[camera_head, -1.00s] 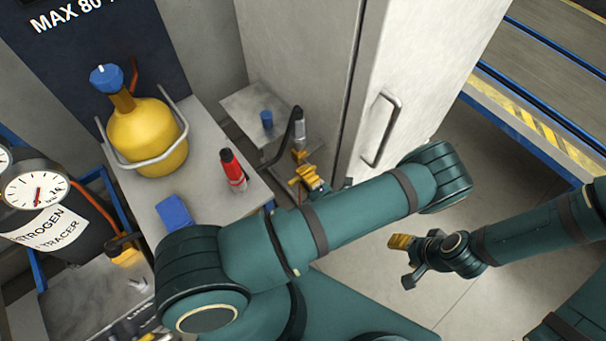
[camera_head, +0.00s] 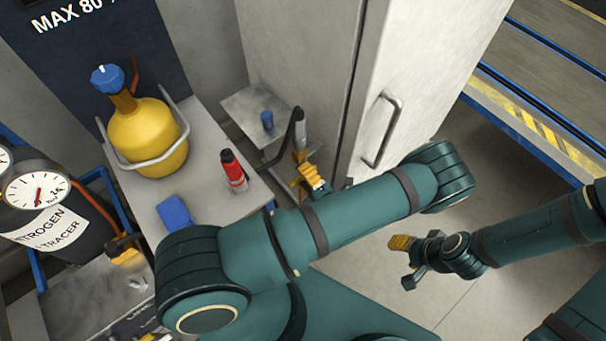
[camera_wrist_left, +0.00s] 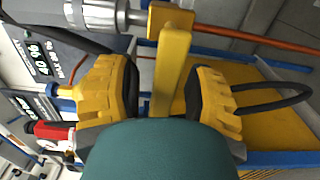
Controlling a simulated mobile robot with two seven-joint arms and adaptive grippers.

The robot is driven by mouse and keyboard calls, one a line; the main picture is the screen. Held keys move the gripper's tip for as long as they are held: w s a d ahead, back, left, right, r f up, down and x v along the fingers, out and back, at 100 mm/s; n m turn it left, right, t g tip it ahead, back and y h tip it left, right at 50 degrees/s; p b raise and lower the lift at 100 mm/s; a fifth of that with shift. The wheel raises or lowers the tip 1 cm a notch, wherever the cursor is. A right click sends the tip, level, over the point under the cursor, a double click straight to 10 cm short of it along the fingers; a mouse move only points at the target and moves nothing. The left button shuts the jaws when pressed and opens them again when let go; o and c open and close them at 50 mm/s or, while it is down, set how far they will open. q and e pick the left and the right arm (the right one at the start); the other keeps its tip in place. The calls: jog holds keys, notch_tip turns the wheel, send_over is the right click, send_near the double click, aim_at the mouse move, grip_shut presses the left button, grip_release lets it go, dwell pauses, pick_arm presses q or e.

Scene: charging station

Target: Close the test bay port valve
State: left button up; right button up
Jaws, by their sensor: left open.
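The valve shows in the left wrist view as a yellow lever (camera_wrist_left: 172,65) fixed beside a silver metal fitting (camera_wrist_left: 95,16). My left gripper (camera_wrist_left: 160,98) has its two yellow fingers apart, with the lever between them. I see gaps on both sides of the lever. In the head view my left gripper (camera_head: 310,180) is partly hidden behind my own forearm, just below the upright metal fitting (camera_head: 300,130); the lever is hard to make out there. My right gripper (camera_head: 406,262) hangs over the floor at the right, its fingers apart and empty.
A yellow cylinder (camera_head: 150,140), a red bottle (camera_head: 233,170) and a blue block (camera_head: 175,213) stand on the grey bench (camera_head: 205,125). A white cabinet with a handle (camera_head: 383,130) is right of the valve. A black hose (camera_head: 285,148) curves beside the fitting. A nitrogen tracer gauge (camera_head: 37,190) is at left.

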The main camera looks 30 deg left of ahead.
pick_arm(q)
jog(key=shift+o, duration=0.4)
notch_tip(320, 180, up, 9)
jog(key=shift+d+f, duration=0.1)
jog(key=shift+a+r, duration=0.25)
jog(key=shift+r, duration=0.15)
jog(key=shift+c, duration=0.4)
jog(key=shift+d+r, duration=0.1)
jog(key=shift+d, duration=0.15)
